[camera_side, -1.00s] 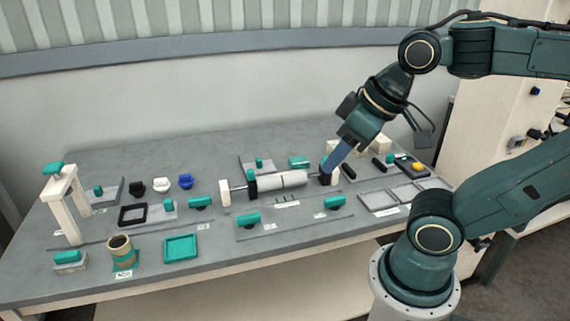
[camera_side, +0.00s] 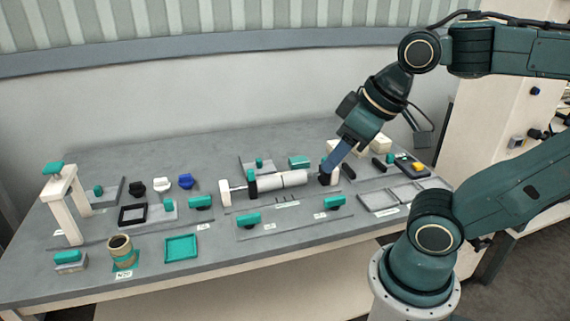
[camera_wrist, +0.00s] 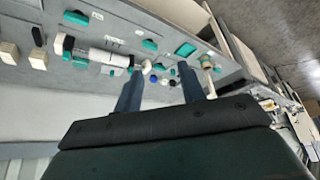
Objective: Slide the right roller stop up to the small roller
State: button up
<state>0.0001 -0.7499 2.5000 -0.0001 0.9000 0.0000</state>
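A pale grey roller (camera_side: 282,180) sits on a horizontal shaft between two white supports, and it also shows in the wrist view (camera_wrist: 108,57). A black stop with a teal part (camera_side: 252,184) is at its left end. The dark right stop (camera_side: 324,179) is near the right support, with a gap of bare shaft between it and the roller. In the wrist view the right stop (camera_wrist: 68,44) is left of the roller. My gripper (camera_side: 328,167) overlaps the right stop in the side view; contact is unclear. In the wrist view its blue fingers (camera_wrist: 160,80) are apart with nothing held between them.
The white right support (camera_side: 336,174) stands close to my fingers. Cream blocks (camera_side: 380,144) and black pieces lie behind and to the right. Teal-handled pieces (camera_side: 335,202) are in front. A grey tray (camera_side: 385,201) is at the right. Bare tabletop lies at the back left.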

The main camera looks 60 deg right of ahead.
jog(key=shift+o, duration=0.2)
jog(key=w+d+m+g+h, duration=0.1)
jog(key=w+d+m+g, duration=0.3)
jog(key=w+d, duration=0.9)
jog(key=d+f+m, duration=0.2)
jog(key=d+f, duration=0.3)
jog(key=d, duration=0.5)
jog(key=w+d+f+m+g+y, duration=0.1)
jog(key=d+f+m, duration=0.2)
jog(key=d, duration=0.8)
notch_tip(320, 180, down, 2)
jog(key=shift+d+g, duration=0.3)
notch_tip(320, 180, down, 14)
jog(key=shift+r, duration=0.15)
